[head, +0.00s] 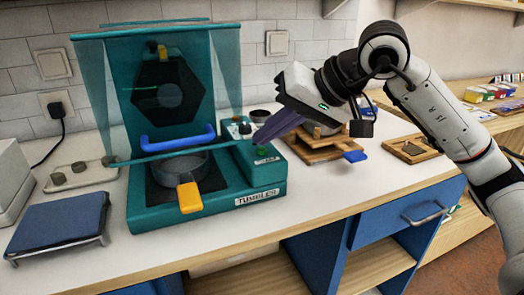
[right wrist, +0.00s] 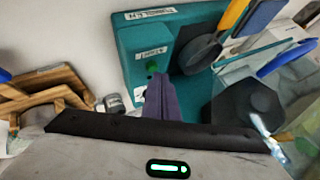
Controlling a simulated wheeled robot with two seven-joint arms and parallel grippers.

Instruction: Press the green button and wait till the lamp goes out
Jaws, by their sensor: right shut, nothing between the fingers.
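The green button (head: 263,152) sits on the control box at the right of a teal machine (head: 150,212) labelled "TUMBLER". My right gripper (head: 257,142) comes in from the upper right with its purple fingers shut and empty. Its tips are at the button, just behind it in the head view; I cannot tell whether they touch. In the right wrist view the fingertips (right wrist: 157,80) are beside green parts on the teal box (right wrist: 136,45). I cannot make out the lamp or whether it is lit. My left gripper is not in view.
A grey pan (head: 190,165) with a yellow handle (head: 189,197) stands in the machine under a raised, clear-sided hood with a blue bar (head: 178,138). A wooden stand (head: 318,152) is right of the machine. A blue-topped scale (head: 62,222) is at the left.

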